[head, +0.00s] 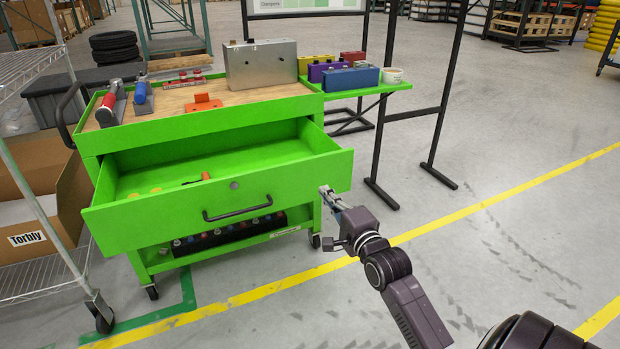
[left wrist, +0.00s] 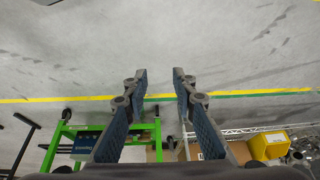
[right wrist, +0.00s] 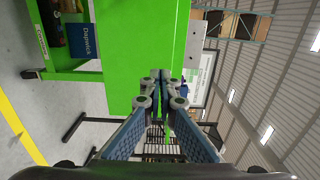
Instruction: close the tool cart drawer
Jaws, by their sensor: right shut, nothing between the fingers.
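The green tool cart (head: 205,131) stands left of centre in the head view. Its drawer (head: 222,206) is pulled well out, with a dark bar handle (head: 238,214) on its front. A few small orange and yellow items lie inside. My right gripper (head: 326,190) is shut and empty, close to the right end of the drawer front; I cannot tell whether it touches. In the right wrist view its fingertips (right wrist: 160,76) are together before a green panel (right wrist: 140,45). My left gripper (left wrist: 159,74) is open and empty, with grey floor beyond it, outside the head view.
A grey metal box (head: 260,64) and tools lie on the cart top. A side shelf (head: 372,92) holds coloured boxes. A wire rack (head: 42,165) with cardboard boxes stands at left. A black-legged stand (head: 440,110) is behind right.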

